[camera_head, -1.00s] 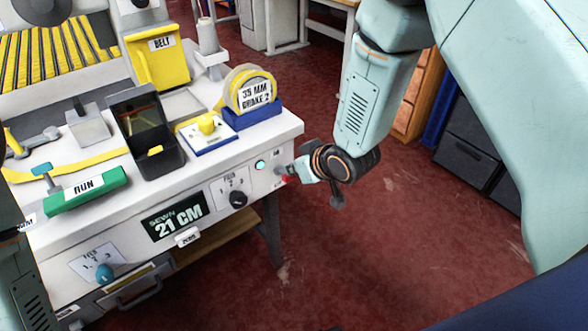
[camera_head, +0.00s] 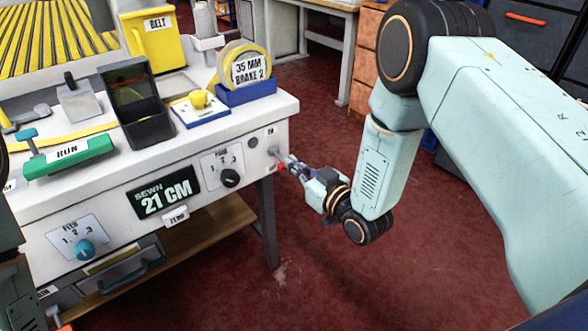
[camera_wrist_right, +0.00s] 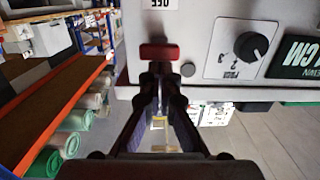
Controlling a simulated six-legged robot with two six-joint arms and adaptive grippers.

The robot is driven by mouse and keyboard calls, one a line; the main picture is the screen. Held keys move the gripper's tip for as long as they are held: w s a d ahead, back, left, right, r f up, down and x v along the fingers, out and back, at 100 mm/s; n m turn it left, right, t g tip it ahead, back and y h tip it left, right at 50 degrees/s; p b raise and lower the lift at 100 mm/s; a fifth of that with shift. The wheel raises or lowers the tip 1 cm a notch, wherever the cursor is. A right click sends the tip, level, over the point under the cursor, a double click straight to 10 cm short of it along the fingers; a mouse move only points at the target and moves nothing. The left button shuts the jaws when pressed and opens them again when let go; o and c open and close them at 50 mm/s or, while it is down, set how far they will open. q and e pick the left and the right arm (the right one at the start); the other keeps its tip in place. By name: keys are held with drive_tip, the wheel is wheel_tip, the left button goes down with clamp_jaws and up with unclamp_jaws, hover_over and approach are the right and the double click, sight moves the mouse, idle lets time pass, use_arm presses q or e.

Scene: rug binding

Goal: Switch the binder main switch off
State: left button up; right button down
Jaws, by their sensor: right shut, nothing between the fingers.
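The main switch sits near the right end of the machine's white front panel (camera_head: 225,205). Its grey base (camera_head: 275,151) shows in the head view. In the right wrist view its red handle (camera_wrist_right: 160,51) lies just beyond my fingertips, between them and a white label (camera_wrist_right: 163,3) that reads upside down, apparently OFF. My right gripper (camera_head: 287,161) is shut and empty, right at the switch; in the wrist view its fingertips (camera_wrist_right: 162,72) appear close to or against the handle. The round lamp (camera_head: 253,141) beside the switch is grey and unlit. My left gripper is not in view.
A black knob (camera_head: 230,178) and the SEWN 21 CM display (camera_head: 163,193) are left of the switch. A blue knob (camera_head: 85,250) is lower left. A tape roll (camera_head: 243,64) stands on the tabletop. Red floor right of the machine is clear.

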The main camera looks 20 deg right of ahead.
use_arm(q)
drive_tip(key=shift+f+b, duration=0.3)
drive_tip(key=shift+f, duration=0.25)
use_arm(e)
wheel_tip(320, 180, down, 3)
